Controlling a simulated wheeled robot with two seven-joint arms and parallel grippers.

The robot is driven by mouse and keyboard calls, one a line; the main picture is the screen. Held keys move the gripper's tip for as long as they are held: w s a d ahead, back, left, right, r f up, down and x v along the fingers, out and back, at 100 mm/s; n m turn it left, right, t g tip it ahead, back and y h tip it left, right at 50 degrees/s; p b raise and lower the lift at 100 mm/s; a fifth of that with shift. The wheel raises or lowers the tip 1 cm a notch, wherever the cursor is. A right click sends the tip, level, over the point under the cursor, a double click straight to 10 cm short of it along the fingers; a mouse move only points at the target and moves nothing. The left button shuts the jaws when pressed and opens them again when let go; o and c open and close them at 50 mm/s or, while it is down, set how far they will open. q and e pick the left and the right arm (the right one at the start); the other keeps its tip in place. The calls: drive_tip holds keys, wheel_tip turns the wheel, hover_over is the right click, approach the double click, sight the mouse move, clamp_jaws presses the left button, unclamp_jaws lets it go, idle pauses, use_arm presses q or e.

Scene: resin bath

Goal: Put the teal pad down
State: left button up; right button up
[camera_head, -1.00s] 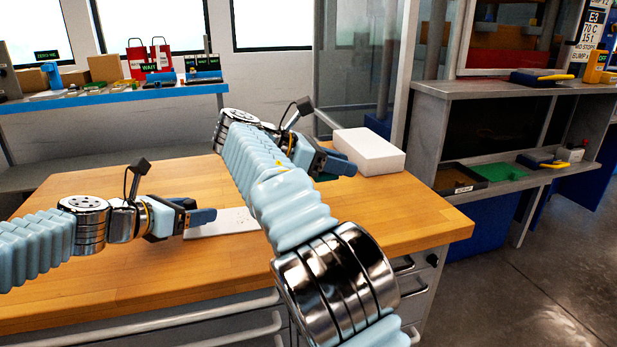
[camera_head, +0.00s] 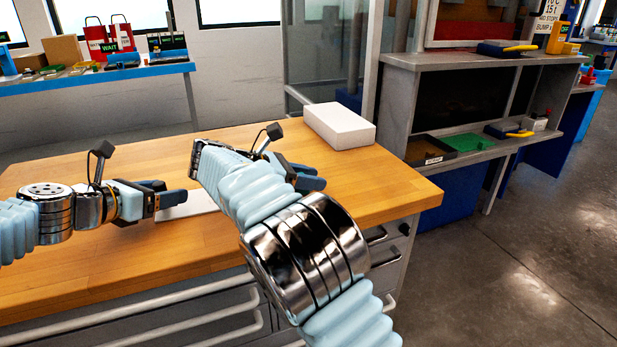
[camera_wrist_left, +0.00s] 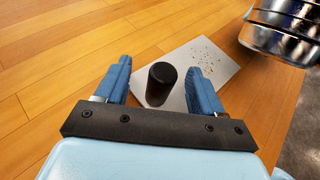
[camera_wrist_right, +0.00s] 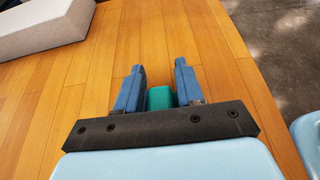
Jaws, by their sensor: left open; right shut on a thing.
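The teal pad (camera_wrist_right: 161,98) sits between the fingers of my right gripper (camera_wrist_right: 160,82), which is shut on it above the wooden table. In the head view the pad is hidden, and my right gripper (camera_head: 317,177) is over the table's right part. My left gripper (camera_head: 180,190) is open over the table. In the left wrist view, a black cylinder (camera_wrist_left: 161,82) stands between the open fingers of my left gripper (camera_wrist_left: 161,78). It appears to stand on a pale flat plate (camera_wrist_left: 215,62) with dark specks; I cannot tell whether the fingers touch it.
A white block (camera_head: 340,125) lies at the back right of the wooden table (camera_head: 385,190). A grey shelf unit (camera_head: 455,72) beyond holds a dark tray (camera_head: 427,150) and a green tray (camera_head: 468,142). The table's right part near its edge is clear.

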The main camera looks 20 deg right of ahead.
drive_tip(key=o, duration=1.1)
drive_tip(key=shift+f, duration=0.1)
drive_tip(key=shift+a+r, duration=0.1)
drive_tip(key=shift+r, duration=0.1)
drive_tip(key=v, duration=1.1)
drive_tip(key=shift+a+r, duration=0.1)
drive_tip(key=shift+a, duration=0.3)
drive_tip(key=shift+o, duration=0.2)
